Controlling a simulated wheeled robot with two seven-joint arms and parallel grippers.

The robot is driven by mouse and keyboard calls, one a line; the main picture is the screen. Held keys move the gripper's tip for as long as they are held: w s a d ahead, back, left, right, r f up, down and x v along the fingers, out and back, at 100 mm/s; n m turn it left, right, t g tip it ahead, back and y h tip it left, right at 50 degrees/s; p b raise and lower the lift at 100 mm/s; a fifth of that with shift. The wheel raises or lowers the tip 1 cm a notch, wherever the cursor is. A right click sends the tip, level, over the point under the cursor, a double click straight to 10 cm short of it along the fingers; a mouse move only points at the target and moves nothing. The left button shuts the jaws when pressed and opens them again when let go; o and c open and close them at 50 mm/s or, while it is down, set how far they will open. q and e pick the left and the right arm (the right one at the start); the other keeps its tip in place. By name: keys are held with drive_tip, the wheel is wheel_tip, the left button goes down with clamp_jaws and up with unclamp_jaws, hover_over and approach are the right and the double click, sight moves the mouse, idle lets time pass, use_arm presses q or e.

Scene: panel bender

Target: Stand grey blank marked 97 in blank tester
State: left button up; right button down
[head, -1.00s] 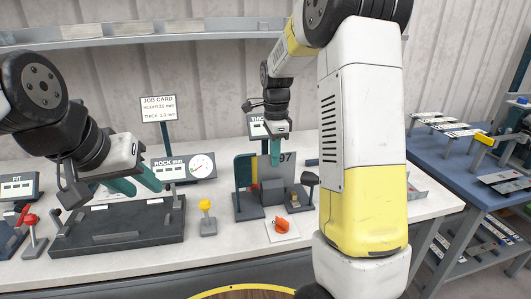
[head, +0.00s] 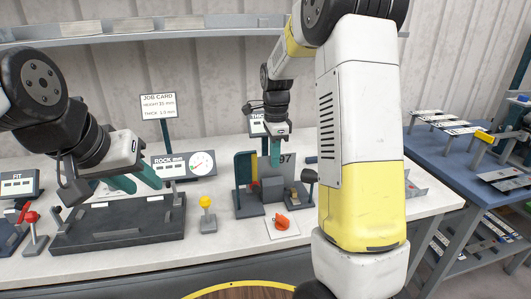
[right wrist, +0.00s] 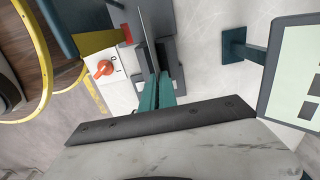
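The grey blank marked 97 (head: 287,160) stands upright at the blank tester (head: 249,208), behind its dark block, with its number facing me. In the right wrist view the blank (right wrist: 149,25) shows nearly edge-on, as a thin plate running up from between the fingers. My right gripper (head: 275,156) points down at the blank's top, its teal fingers (right wrist: 158,92) close together on it. Whether the blank's lower edge is seated is hidden by the block. My left gripper (head: 136,182) is open and empty above the dark fixture at the left.
An orange knob (head: 282,222) on a white plate sits in front of the tester. A yellow-topped button post (head: 208,215) and the dark fixture (head: 120,231) stand to its left. A dial gauge (head: 201,164) is behind. My right arm hides part of the bench.

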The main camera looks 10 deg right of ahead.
drive_tip(key=shift+f, duration=0.75)
drive_tip(key=c, duration=1.6)
unclamp_jaws()
wheel_tip(320, 180, up, 8)
drive_tip(key=shift+f, duration=0.2)
drive_tip(key=shift+r, duration=0.1)
